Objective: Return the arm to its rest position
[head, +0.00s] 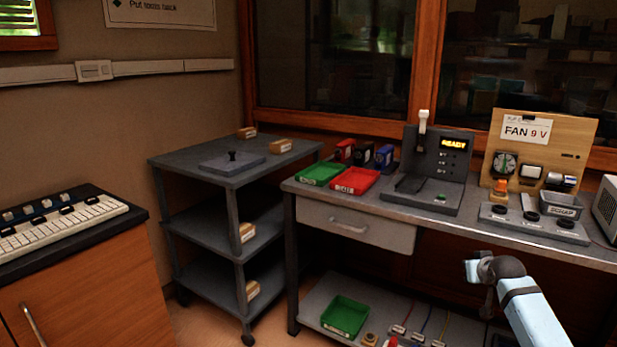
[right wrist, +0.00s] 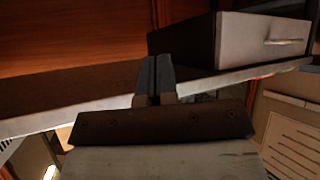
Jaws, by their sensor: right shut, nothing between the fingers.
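My right arm (head: 528,308), pale blue with a grey joint, reaches in from the lower right of the head view, in front of the workbench (head: 455,234). In the right wrist view my right gripper (right wrist: 155,78) has its two dark fingers together with nothing between them. It points toward the underside and front edge of the bench, with the bench drawer (right wrist: 262,38) beyond to the right. The same drawer (head: 358,228) shows shut in the head view. No contact between gripper and bench can be made out. My left gripper is in neither view.
On the bench stand green (head: 319,172) and red (head: 354,181) trays, a grey device reading READY (head: 436,165) and a wooden FAN 9 V panel (head: 540,150). A grey shelf cart (head: 217,183) stands left of it. A lower shelf holds another green tray (head: 345,317).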

